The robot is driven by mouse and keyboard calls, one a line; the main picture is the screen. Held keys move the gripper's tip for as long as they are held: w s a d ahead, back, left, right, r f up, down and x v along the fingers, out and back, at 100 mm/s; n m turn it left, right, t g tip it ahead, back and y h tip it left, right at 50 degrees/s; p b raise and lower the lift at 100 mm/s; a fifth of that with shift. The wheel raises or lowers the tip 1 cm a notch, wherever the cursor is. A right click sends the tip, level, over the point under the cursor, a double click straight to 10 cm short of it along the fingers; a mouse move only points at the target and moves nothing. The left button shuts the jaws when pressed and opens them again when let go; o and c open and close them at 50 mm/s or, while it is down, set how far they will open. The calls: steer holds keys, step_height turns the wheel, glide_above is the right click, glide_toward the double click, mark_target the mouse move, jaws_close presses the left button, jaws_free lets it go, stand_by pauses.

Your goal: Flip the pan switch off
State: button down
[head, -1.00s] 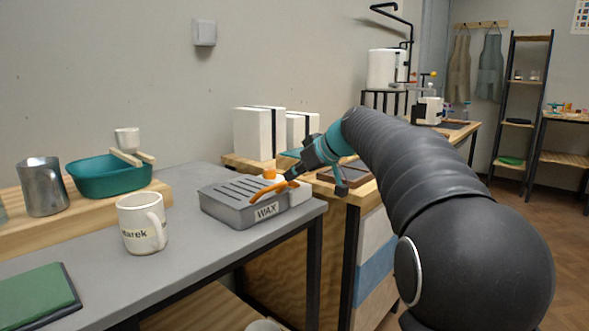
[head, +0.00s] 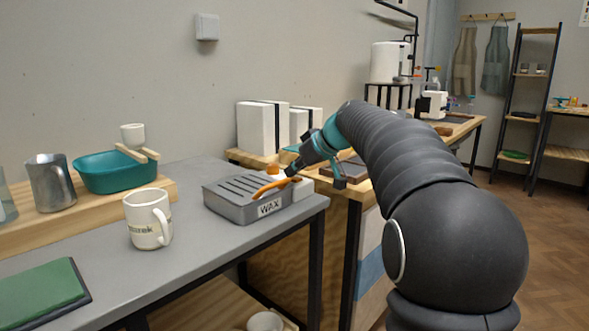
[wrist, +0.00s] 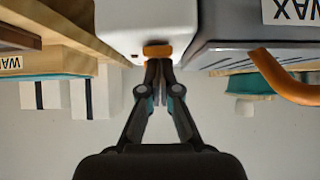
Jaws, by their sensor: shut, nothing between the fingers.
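The grey wax pan (head: 232,205) with a slotted top and a WAX label stands at the right end of the grey table. A curved orange handle (head: 268,189) sits on its front. A white box (head: 302,188) adjoins its right end, and also shows in the wrist view (wrist: 128,22). An orange switch (wrist: 157,49) sticks out from that box. My gripper (wrist: 158,66) is shut and empty, with its fingertips at the switch, touching or almost touching it. In the head view my gripper (head: 290,172) partly hides this spot. I cannot tell which way the switch is set.
A white mug (head: 146,222) stands left of the pan, with a green book (head: 40,292) in front. A teal basin (head: 112,174) and metal pitcher (head: 52,184) stand on a wooden board behind. White boxes (head: 255,128) stand beyond the pan. Table space between mug and pan is clear.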

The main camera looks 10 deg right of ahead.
steer(key=shift+w+a+r, duration=0.15)
steer(key=shift+w+a, duration=0.1)
steer(key=shift+a, duration=0.05)
steer(key=shift+r, duration=0.1)
steer(key=shift+r+p, duration=0.3)
steer(key=shift+p, duration=0.1)
steer(key=r+p, duration=0.1)
steer(key=r, duration=0.1)
steer(key=r+p, duration=0.2)
steer(key=shift+w+a+r, duration=0.15)
steer(key=shift+w, duration=0.05)
steer(key=r+v, duration=0.1)
steer(key=v, duration=0.8)
steer(key=shift+w+a+b, duration=0.3)
steer(key=shift+w+b, duration=0.05)
steer(key=shift+b, duration=0.05)
